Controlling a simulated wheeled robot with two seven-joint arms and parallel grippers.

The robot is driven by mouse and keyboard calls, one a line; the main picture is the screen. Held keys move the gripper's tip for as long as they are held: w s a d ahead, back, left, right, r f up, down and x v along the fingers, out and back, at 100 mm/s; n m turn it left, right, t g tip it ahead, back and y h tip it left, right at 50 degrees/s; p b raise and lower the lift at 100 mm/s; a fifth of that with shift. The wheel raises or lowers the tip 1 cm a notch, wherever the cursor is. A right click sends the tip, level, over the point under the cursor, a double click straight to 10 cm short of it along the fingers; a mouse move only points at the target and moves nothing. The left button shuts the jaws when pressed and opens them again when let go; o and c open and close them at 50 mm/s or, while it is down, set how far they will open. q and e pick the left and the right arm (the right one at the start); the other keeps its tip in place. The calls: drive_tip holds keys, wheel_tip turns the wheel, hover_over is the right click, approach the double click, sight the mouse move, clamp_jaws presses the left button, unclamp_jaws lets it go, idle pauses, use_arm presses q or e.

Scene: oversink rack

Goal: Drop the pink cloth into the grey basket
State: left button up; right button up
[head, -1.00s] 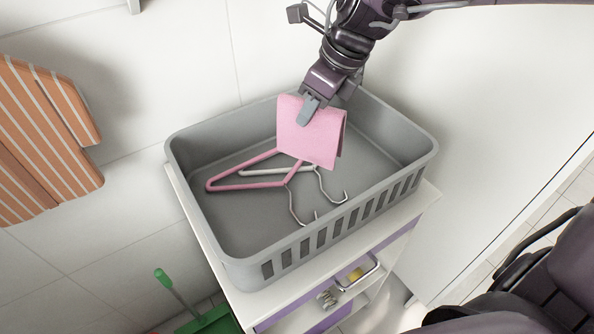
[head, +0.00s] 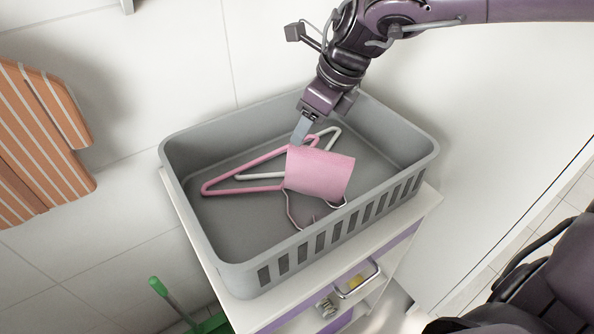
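The pink cloth (head: 320,173), folded over, is inside the grey basket (head: 241,271) and lies over the hangers there. My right gripper (head: 301,131) is over the basket, just above the cloth's upper left corner. It no longer grips the cloth and looks open, though only one finger shows clearly. My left gripper is out of view.
A pink hanger (head: 240,188) and a white hanger (head: 262,175) lie in the basket, their hooks partly under the cloth. The basket stands on a white cart (head: 430,198) by the wall. A striped orange cloth (head: 38,140) hangs at left; a green dustpan (head: 212,324) is below.

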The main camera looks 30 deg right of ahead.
drive_tip(key=v, duration=0.7)
drive_tip(key=shift+r, duration=0.35)
drive_tip(key=shift+s+d, duration=0.1)
drive_tip(key=shift+s, duration=0.05)
